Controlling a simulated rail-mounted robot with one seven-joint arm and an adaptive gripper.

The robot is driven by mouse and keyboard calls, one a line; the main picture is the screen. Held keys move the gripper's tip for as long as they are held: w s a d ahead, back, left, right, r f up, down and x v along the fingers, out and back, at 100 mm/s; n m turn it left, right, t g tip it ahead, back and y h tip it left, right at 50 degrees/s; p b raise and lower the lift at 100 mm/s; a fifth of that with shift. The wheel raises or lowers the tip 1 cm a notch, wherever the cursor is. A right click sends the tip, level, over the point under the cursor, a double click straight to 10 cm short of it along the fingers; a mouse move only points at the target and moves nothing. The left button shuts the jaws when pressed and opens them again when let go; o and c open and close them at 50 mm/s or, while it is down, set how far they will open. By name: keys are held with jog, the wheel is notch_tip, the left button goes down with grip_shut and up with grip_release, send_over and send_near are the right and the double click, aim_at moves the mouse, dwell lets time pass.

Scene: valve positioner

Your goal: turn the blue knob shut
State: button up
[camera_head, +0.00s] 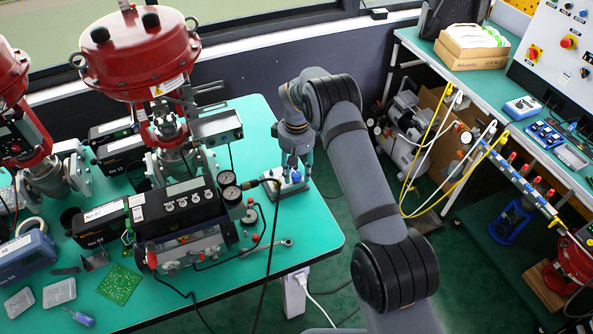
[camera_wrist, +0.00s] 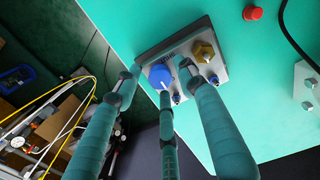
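The blue knob (camera_wrist: 160,76) sits on a grey metal plate (camera_wrist: 218,68) at the edge of the green table, and a white line shows on or near it. In the head view the blue knob (camera_head: 297,178) shows small below my gripper (camera_head: 292,168). In the wrist view my gripper (camera_wrist: 160,82) points down at the plate, with its teal fingers spread around the knob. Gaps show between the outer fingers and the knob. The middle finger ends close to the knob's near side, and I cannot tell if it touches. Part of the knob's near side is hidden.
A brass fitting (camera_wrist: 203,52) and small blue fittings share the plate with the knob. Gauges (camera_head: 231,193) and the black positioner unit (camera_head: 180,205) stand to the left.

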grip_shut()
jog(key=shift+f+m+b, duration=0.1)
jog(key=shift+m+b, duration=0.2)
jog(key=shift+b, duration=0.1)
jog(key=m+b, duration=0.3)
jog(key=shift+f, duration=0.15)
jog(key=m+b, duration=0.3)
jog(key=m, duration=0.2)
jog(key=m+b, duration=0.3)
jog(key=m, duration=0.2)
jog(key=shift+a+r+m+b, duration=0.15)
jog(key=shift+m+b, duration=0.75)
jog(key=shift+m, duration=1.2)
jog(key=shift+r, duration=0.1)
jog(key=shift+o, duration=0.8)
grip_release()
